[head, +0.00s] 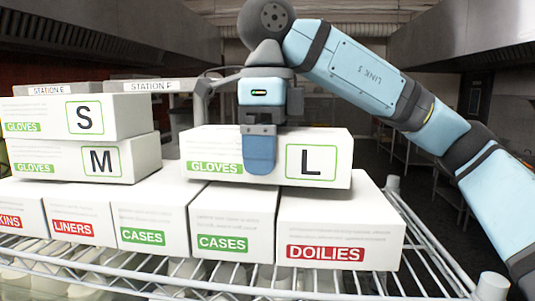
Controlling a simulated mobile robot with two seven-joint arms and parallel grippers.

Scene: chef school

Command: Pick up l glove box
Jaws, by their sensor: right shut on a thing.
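The L glove box (317,143) is white with a green GLOVES label and a green-framed L. It sits above the white CASES box (235,215) and DOILIES box (340,215), slightly tilted; I cannot tell whether it touches them. My right gripper (260,155) reaches it from above and is shut on it, one blue finger against the front face. The other finger is hidden behind the box. My left gripper is not in view.
To the left, the S glove box (75,117) is stacked on the M glove box (80,158). LINERS (80,213) and other boxes line the wire shelf (415,262). STATION signs stand behind. Room above the boxes is free.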

